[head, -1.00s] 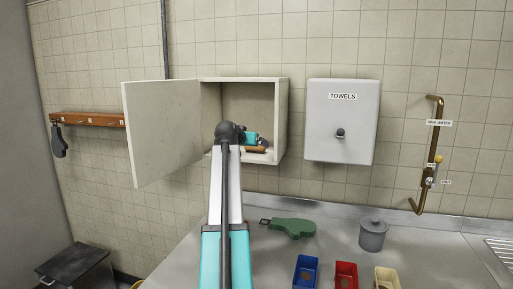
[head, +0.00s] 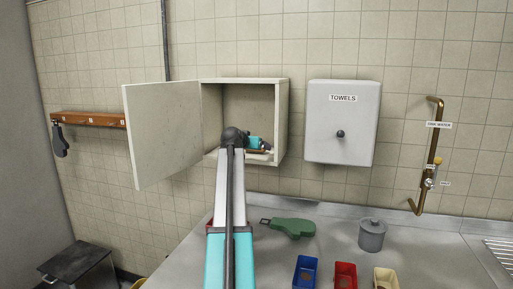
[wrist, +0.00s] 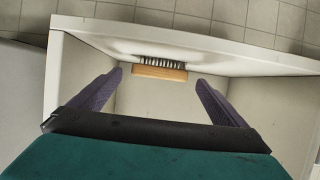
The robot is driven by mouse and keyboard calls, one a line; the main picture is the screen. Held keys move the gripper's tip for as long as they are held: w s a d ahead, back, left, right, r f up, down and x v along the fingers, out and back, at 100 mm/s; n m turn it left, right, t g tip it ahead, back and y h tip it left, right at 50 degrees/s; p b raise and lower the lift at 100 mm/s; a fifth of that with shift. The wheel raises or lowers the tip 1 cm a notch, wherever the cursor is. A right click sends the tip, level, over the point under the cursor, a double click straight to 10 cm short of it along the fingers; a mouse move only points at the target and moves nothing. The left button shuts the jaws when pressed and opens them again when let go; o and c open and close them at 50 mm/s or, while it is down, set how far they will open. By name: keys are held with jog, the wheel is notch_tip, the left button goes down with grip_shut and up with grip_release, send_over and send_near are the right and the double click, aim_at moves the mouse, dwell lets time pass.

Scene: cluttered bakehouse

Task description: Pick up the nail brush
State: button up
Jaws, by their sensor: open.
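The nail brush (wrist: 160,73) has a pale wooden back and dark and light bristles. In the wrist view it lies inside the open wall cabinet (head: 283,120), bristles toward the top of the picture. My gripper (wrist: 158,80) is open, with its two dark fingers spread to the left and right of the brush. The fingers appear short of the brush, with a gap on each side and nothing between them gripped. In the head view my wrist is inside the cabinet opening and largely hides the brush.
The cabinet door (head: 165,135) stands open to the left. A towel box (head: 342,122) hangs to the right.

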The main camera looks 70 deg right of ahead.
aim_at(254, 154)
jog(key=shift+x, duration=1.1)
jog(key=shift+r, duration=0.1)
jog(key=c, duration=1.2)
jog(key=shift+o, duration=0.2)
jog(key=shift+r+b, duration=0.7)
jog(key=shift+r, duration=1.1)
jog(key=w+a+r+b, duration=0.1)
jog(key=w+a+b, duration=0.2)
jog(key=a, duration=1.2)
jog(key=shift+a+r+b, duration=0.2)
jog(key=shift+a+b, duration=0.1)
jog(key=shift+a, duration=0.05)
